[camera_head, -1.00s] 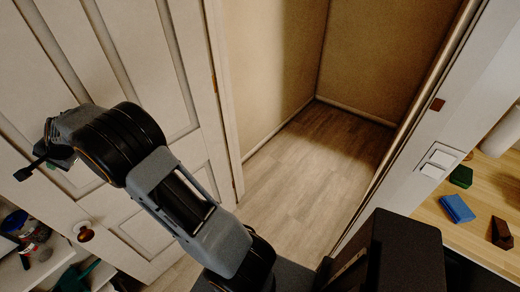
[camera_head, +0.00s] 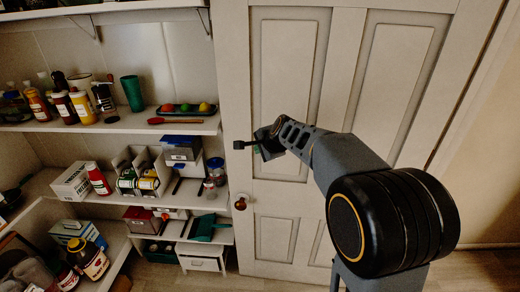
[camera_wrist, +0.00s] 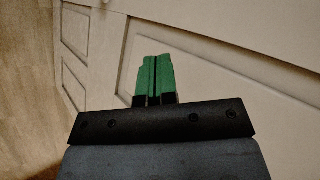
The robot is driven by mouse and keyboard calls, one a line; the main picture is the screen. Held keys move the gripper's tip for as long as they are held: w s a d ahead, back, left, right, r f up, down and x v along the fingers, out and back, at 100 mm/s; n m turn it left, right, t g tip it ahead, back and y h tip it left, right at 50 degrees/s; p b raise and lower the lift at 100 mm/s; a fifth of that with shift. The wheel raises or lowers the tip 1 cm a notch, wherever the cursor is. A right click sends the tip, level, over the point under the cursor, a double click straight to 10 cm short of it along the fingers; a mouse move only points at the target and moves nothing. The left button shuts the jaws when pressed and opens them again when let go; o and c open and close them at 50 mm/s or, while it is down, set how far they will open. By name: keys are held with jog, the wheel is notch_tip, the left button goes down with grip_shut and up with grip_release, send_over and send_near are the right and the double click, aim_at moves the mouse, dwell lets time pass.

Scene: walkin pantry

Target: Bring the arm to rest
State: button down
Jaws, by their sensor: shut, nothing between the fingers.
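My arm reaches up in front of a white panelled door in the head view. My gripper (camera_wrist: 154,78) shows in the wrist view with its two green fingers pressed side by side, shut and empty. In the head view the gripper end (camera_head: 257,148) is small and partly hidden, in front of the door (camera_head: 285,100). The wrist view shows the door's panels (camera_wrist: 220,50) beyond the fingers, apart from them as far as I can tell.
Pantry shelves (camera_head: 120,125) with bottles, jars, boxes and a green cup (camera_head: 132,93) stand at the left. The round door knob (camera_head: 240,202) is below my gripper. Wooden floor (camera_head: 480,270) shows at the lower right.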

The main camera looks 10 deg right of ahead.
jog(key=s+d+f+n+g+h, duration=0.1)
jog(key=s+n, duration=0.6)
jog(key=s, duration=0.7)
jog(key=s+d+f+n+g+h, duration=0.2)
jog(key=s+n, duration=0.5)
jog(key=s, duration=0.7)
notch_tip(320, 180, down, 2)
jog(key=shift+s+d+f+g, duration=0.2)
jog(key=shift+d+g, duration=0.35)
jog(key=shift+g, duration=0.05)
jog(key=shift+d, duration=0.15)
